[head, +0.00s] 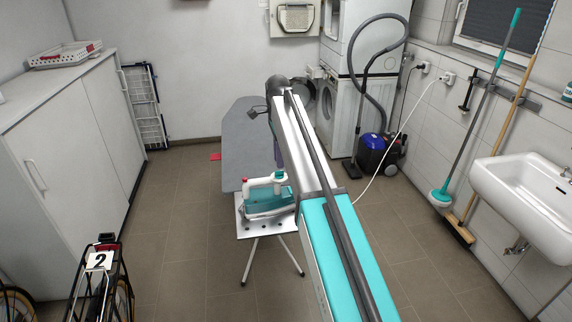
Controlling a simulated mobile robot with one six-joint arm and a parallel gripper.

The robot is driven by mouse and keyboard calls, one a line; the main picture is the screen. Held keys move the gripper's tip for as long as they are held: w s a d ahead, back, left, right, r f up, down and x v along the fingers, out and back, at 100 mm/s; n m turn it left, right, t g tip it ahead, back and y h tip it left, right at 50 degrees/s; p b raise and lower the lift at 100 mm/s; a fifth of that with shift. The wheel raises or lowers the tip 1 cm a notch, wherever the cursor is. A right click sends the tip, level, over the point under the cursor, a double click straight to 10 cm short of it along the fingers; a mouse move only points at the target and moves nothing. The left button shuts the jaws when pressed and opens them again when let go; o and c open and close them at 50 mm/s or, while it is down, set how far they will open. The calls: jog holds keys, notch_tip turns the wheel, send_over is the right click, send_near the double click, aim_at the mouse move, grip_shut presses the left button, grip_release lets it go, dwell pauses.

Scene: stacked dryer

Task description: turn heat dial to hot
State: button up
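The white stacked dryer (374,32) stands on a white washing machine (349,112) against the back wall. Its top is cut off by the frame's upper edge. I cannot make out the heat dial. My arm reaches from the bottom of the head view toward the back, ending in a dark wrist a little left of the machines. A small dark shape at that end seems to be my gripper (253,113), over the far part of the ironing board. It is apart from the dryer in the picture. Its fingers are too small to read.
A white cabinet (75,130) lines the left, a sink (530,190) the right.

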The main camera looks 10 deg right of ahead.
aim_at(279, 171)
jog(key=shift+f+p, duration=0.5)
jog(key=shift+f, duration=1.65)
